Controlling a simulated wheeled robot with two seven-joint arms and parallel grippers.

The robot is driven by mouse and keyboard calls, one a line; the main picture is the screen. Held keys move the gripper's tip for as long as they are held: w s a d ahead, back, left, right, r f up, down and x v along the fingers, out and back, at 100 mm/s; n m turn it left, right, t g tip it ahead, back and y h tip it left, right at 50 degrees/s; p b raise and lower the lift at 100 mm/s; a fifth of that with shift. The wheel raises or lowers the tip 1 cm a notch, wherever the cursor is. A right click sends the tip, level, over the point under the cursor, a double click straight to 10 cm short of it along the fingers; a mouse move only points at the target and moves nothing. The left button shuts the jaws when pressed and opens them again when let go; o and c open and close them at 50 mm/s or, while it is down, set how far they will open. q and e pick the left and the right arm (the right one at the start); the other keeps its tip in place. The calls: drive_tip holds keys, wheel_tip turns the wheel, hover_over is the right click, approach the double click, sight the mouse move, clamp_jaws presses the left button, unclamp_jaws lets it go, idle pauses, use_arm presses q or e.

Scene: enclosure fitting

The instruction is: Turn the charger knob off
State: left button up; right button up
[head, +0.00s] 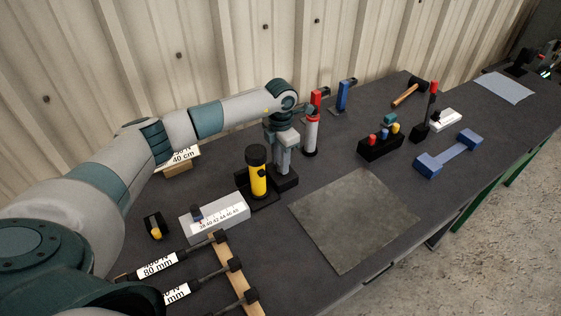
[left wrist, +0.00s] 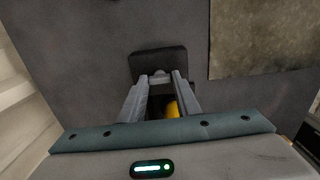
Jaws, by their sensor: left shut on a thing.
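My left gripper (head: 281,165) points down over a low black block (head: 289,180), just right of a yellow and black torch-like cylinder (head: 258,175). In the left wrist view my left gripper (left wrist: 160,76) has its fingertips closed on a small grey part at the black block (left wrist: 158,58). I take this part to be the charger knob; the fingers mostly hide it, and its setting cannot be read. A bit of yellow (left wrist: 172,109) shows between the fingers. My right gripper is not in view.
A grey box with a number label (head: 216,215) stands front left. A bare grey mat (head: 352,218) lies to the right. A red and white cylinder (head: 311,135) stands close behind the gripper. A black holder (head: 380,147), blue dumbbell-shaped piece (head: 448,153) and hammer (head: 407,93) lie farther right.

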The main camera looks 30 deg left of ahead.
use_arm(q)
drive_tip(key=o, duration=1)
drive_tip(key=shift+o, duration=0.2)
drive_tip(key=shift+r, duration=0.1)
drive_tip(key=shift+r, duration=0.4)
wheel_tip(320, 180, up, 17)
drive_tip(key=b, duration=0.6)
drive_tip(key=shift+f, duration=0.2)
drive_tip(key=shift+f, duration=0.1)
